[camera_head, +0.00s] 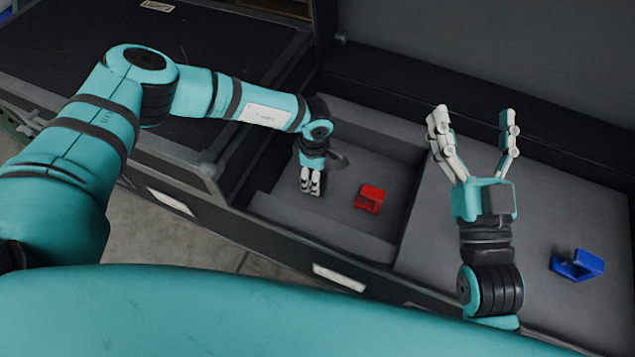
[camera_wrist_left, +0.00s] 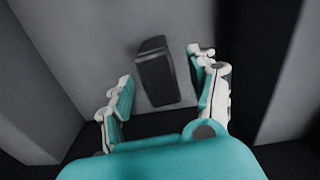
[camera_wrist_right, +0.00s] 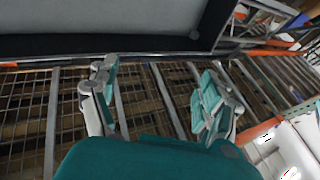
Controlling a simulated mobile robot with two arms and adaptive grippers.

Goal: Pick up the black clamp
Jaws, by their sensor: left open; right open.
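The black clamp (camera_wrist_left: 155,75) shows in the left wrist view as a dark block on the grey floor of the tote, in the space between the open fingers of my left gripper (camera_wrist_left: 163,82). The fingers stand apart from it. In the head view my left gripper (camera_head: 311,183) points down into the left tote compartment, and a dark piece of the clamp (camera_head: 338,160) shows just right of it, mostly hidden by the wrist. My right gripper (camera_head: 473,118) is open and empty, raised over the right compartment with fingers pointing away. It also shows open in the right wrist view (camera_wrist_right: 155,85).
A red clamp (camera_head: 369,198) lies right of my left gripper in the same compartment. A blue clamp (camera_head: 577,265) lies in the right compartment (camera_head: 430,240). Low walls bound the compartments. A closed black lid (camera_head: 70,65) is at the left.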

